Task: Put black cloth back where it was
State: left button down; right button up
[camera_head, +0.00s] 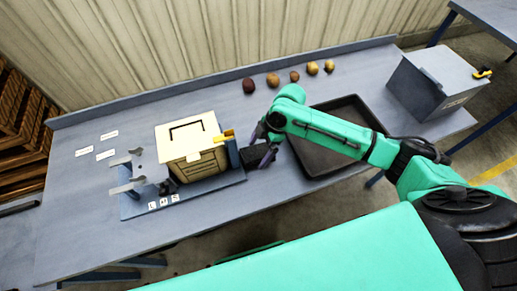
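A small black item (256,158), which looks like the black cloth, is at the right end of the grader's blue base, beside the beige box. My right gripper (262,146) is right at it, with its dark fingers pointing down. The fingers and the cloth blend together, so I cannot tell whether the fingers are closed on it or whether it is lifted. The beige grader box (190,137) has a lid with a dark handle outline and a yellow part at its right side. My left gripper is not in view.
A black tray (318,168) lies under my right forearm. Several potatoes (273,80) line the table's back. A grey bin (437,82) stands at the right end. Grey brackets (142,172) stand left of the box, near white labels (105,155). The table's left part is mostly clear.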

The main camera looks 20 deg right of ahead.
jog(key=b+v, duration=0.2)
jog(key=v, duration=1.1)
jog(key=shift+a+r, duration=0.2)
jog(key=shift+a, duration=0.1)
jog(key=shift+f, duration=0.1)
